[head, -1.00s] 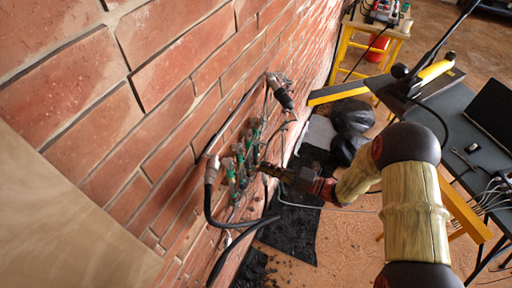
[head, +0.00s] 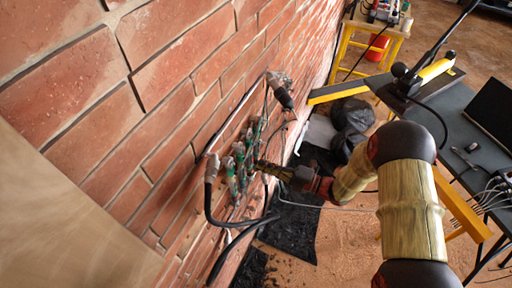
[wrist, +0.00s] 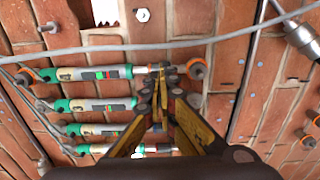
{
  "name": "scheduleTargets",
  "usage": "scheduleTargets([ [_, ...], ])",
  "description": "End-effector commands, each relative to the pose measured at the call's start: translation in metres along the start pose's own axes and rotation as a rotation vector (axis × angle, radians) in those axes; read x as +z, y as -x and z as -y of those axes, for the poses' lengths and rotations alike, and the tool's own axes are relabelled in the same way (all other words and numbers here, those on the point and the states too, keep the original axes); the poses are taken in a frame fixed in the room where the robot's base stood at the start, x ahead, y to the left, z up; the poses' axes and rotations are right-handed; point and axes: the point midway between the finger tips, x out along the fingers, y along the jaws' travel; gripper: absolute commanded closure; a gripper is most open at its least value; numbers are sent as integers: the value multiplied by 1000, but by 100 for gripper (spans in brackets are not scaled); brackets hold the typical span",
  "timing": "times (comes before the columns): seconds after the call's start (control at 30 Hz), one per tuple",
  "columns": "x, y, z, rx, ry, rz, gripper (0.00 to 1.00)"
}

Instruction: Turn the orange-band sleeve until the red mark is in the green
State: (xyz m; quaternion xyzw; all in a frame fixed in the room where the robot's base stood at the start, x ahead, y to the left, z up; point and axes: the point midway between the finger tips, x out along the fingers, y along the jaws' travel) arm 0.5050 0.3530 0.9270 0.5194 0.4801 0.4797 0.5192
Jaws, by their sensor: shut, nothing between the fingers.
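Several parallel rods with green-and-white sleeves are mounted on the brick wall. In the wrist view, the uppermost rod (wrist: 80,74) has a small window (wrist: 105,75) with red and green side by side; exact alignment is too small to judge. Orange pieces show at its left end and at its right end (wrist: 197,69). Which sleeve bears the orange band is unclear. My gripper (wrist: 160,76) is shut and empty, its tips over the right part of the uppermost rod; contact cannot be told. In the head view, my gripper (head: 262,166) is close beside the green sleeves (head: 240,160).
A grey cable (wrist: 120,48) crosses the wrist view above the uppermost rod. Black cables (head: 222,220) loop from connectors on the wall (head: 140,120). A dark table (head: 470,150) with tools stands at right, and a yellow stand (head: 350,45) at the back.

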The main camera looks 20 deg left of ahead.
Motion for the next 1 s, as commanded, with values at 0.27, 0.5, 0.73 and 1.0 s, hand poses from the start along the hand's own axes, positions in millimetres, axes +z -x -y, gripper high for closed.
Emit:
scheduleTargets([
  [0.27, 0, -2, 0, 0, 0, 0, 100],
  [0.5, 3, -2, 0, 0, 1, 0, 100],
  [0.73, 8, -2, -1, 0, 2, 0, 100],
  [1.0, 12, -2, 0, 0, 1, 0, 100],
])
